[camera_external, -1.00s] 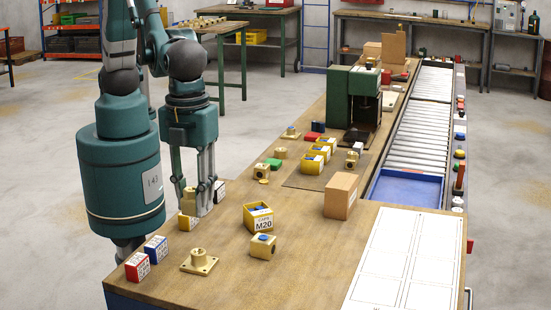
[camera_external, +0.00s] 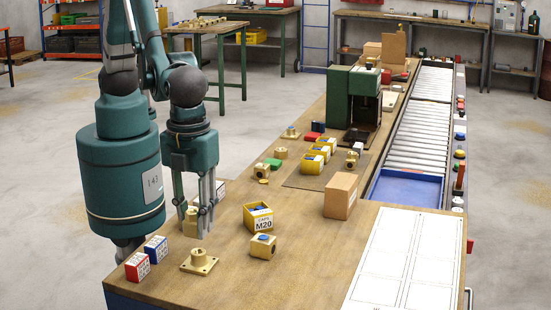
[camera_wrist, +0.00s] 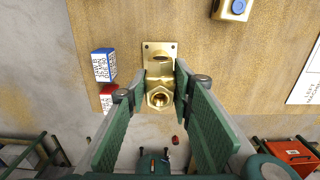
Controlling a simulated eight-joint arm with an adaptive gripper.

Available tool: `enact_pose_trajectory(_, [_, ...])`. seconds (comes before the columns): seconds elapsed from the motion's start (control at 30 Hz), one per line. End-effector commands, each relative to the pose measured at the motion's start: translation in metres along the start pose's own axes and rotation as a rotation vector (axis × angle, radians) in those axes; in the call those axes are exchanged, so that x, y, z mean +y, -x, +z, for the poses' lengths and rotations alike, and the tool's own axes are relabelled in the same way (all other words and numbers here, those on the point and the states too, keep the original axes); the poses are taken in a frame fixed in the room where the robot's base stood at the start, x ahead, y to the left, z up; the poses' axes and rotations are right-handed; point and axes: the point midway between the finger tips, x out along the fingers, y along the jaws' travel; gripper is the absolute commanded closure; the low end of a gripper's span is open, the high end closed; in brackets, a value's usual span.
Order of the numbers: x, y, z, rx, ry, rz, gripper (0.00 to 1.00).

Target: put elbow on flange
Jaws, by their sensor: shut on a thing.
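My gripper (camera_external: 194,232) is shut on the brass elbow (camera_external: 190,224) and holds it above the near left part of the workbench. In the wrist view the elbow (camera_wrist: 159,98) sits between the two green fingers, with a round opening facing the camera. The brass flange (camera_external: 199,263) lies flat on the bench, its square plate down and its round neck up. It is nearer the front edge than the gripper, and apart from the elbow in the external view. In the wrist view the flange (camera_wrist: 158,48) shows just beyond the elbow, which partly covers it.
A blue-and-white box (camera_external: 156,248) and a red-and-white box (camera_external: 137,266) stand left of the flange. A yellow M20 caps box (camera_external: 258,216) and a brass block with a blue cap (camera_external: 263,246) stand to the right. The bench front is clear.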

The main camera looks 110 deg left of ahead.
Motion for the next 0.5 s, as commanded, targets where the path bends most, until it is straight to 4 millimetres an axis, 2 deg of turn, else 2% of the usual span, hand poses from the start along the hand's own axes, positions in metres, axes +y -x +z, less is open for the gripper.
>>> enact_pose_trajectory(0.5, [0.0001, -0.007, 0.0001, 0.0, 0.0, 0.0, 0.98])
